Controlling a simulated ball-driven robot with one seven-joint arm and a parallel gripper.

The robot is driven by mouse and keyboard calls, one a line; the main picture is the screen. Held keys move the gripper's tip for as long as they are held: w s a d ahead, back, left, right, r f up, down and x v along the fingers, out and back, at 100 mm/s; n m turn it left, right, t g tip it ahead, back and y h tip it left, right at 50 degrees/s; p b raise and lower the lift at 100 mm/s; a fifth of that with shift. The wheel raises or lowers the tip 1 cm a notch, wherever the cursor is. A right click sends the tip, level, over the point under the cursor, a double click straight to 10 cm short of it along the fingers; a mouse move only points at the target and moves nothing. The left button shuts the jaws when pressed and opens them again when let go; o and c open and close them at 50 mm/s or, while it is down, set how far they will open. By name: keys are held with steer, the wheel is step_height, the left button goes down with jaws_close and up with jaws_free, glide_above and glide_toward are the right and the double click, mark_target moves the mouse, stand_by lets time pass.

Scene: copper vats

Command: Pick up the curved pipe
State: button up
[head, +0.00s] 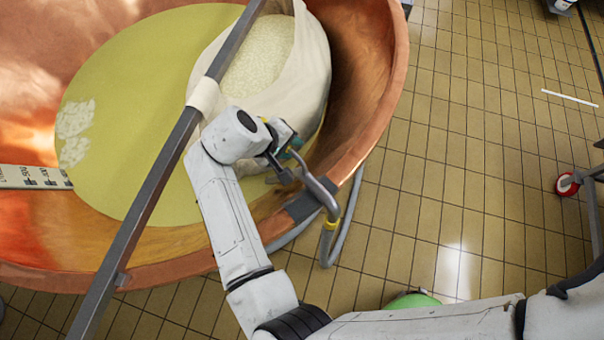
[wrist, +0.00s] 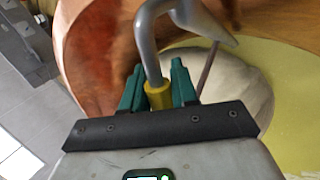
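The curved pipe (head: 318,190) is a grey bent tube with a yellow collar at its lower end. In the head view it hooks over the right rim of the copper vat (head: 372,112). My gripper (head: 286,156) is over the inside of the rim, close to the pipe's inner end. In the wrist view the curved pipe (wrist: 150,38) arches up above the collar. The green fingers of my gripper (wrist: 157,88) stand apart, with the yellow collar showing between them. No firm contact shows. The black mount hides what lies below the collar.
A grey hose (head: 349,222) hangs outside the rim. A dark bar (head: 160,180) crosses the vat, with a white cloth (head: 308,72) holding pale curd hung by it. A green object (head: 412,300) lies on the tiled floor, which is mostly clear at right. A wheeled frame (head: 567,184) stands far right.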

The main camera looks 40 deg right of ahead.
jaws_close()
steer(key=shift+r, duration=0.15)
